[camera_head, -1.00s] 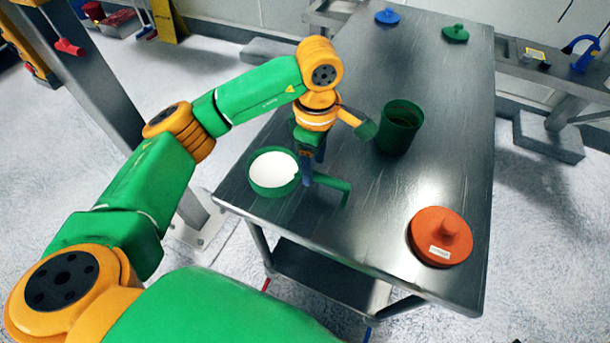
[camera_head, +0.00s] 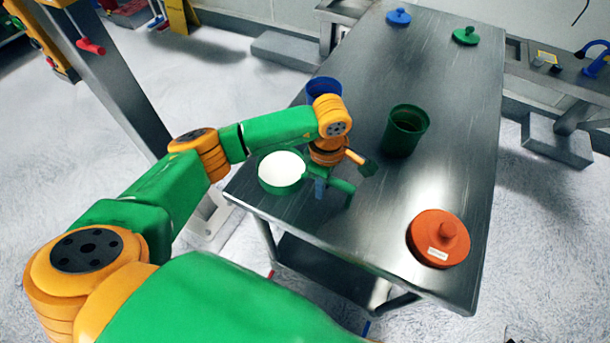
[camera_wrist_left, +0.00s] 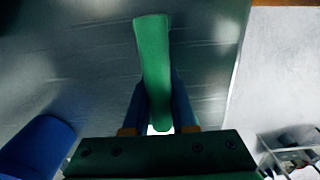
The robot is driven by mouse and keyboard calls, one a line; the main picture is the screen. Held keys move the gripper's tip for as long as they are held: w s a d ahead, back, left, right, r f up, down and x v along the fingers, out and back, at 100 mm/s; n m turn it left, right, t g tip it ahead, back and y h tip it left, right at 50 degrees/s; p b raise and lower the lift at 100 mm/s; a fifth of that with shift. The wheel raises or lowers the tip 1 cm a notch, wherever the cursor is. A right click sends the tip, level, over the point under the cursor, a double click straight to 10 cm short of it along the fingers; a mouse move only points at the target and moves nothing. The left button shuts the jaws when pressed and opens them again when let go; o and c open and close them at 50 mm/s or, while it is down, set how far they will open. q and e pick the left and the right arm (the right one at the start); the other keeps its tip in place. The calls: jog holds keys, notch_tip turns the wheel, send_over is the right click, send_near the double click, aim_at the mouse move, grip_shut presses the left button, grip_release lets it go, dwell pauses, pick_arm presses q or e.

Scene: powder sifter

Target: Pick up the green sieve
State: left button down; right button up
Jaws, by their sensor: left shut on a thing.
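The green sieve (camera_head: 283,189) is a round green ring, white inside, near the left edge of the metal table in the head view. Its green handle (camera_head: 343,186) sticks out to the right and has a bent end. My left gripper (camera_head: 320,189) is at the handle, with its blue fingers low around it. In the left wrist view the handle (camera_wrist_left: 153,65) runs between the two blue fingers of the gripper (camera_wrist_left: 159,105), which is shut on it. I cannot tell whether the sieve still touches the table. My right gripper is not in view.
A green container (camera_head: 405,132) stands right of my left wrist. A blue container (camera_head: 323,88) stands behind it and also shows in the left wrist view (camera_wrist_left: 38,145). An orange lid (camera_head: 438,240) lies at the front right. Blue (camera_head: 398,18) and green (camera_head: 465,36) lids lie at the back.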

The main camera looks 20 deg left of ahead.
pick_arm(q)
jog(key=shift+w+r+b, duration=0.1)
jog(key=shift+r+b, duration=0.4)
jog(key=shift+b, duration=0.05)
jog(key=shift+r+b, duration=0.7)
jog(key=shift+r, duration=0.05)
jog(key=s+a+r+b, duration=0.2)
jog(key=s+a+r, duration=0.1)
jog(key=s+r, duration=0.7)
jog(key=s, duration=0.3)
jog(key=shift+s+a+r, duration=0.3)
jog(key=shift+s+a, duration=0.05)
jog(key=shift+a, duration=0.05)
dwell(2.8)
